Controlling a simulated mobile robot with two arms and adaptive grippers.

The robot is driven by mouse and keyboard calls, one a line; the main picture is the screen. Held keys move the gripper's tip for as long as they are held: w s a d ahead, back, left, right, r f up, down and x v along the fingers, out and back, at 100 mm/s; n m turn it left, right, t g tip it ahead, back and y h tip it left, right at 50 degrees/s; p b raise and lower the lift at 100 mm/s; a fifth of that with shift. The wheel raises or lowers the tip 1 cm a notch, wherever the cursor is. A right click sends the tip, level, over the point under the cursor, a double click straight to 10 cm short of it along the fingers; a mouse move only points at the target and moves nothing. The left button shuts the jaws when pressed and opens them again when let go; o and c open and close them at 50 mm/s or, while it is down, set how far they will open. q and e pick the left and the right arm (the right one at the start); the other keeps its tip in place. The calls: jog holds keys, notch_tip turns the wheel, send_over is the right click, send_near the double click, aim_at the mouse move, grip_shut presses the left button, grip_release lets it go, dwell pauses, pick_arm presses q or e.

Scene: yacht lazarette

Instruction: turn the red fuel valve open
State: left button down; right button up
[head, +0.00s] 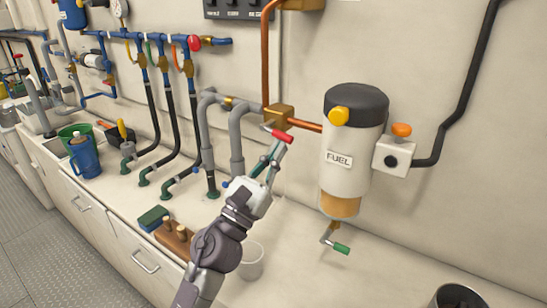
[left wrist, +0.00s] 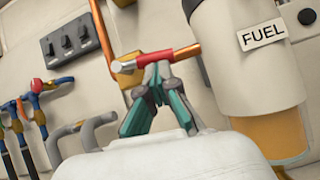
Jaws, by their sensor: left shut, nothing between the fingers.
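The red fuel valve handle (head: 282,136) is a short red lever on a brass valve body (head: 279,115) in the copper fuel line, left of the white canister marked FUEL (head: 352,145). In the left wrist view the red lever (left wrist: 172,57) lies nearly level, with a bare metal end at its left. My left gripper (head: 275,149) is shut and empty, its tips right at the lever's lower side. In the left wrist view its green fingers (left wrist: 158,72) overlap the lever's edge; I cannot tell whether they touch. My right gripper is not in view.
A green-handled drain lever (head: 341,248) hangs under the canister. Grey pipes (head: 205,135) stand left of my gripper. On the counter are a wooden block with pegs (head: 173,237), a white cup (head: 251,261) and a dark pot (head: 458,297). Bare counter lies below the canister.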

pick_arm(q)
jog(key=shift+s+d+r, duration=0.1)
jog(key=shift+r, duration=0.2)
dwell(0.5)
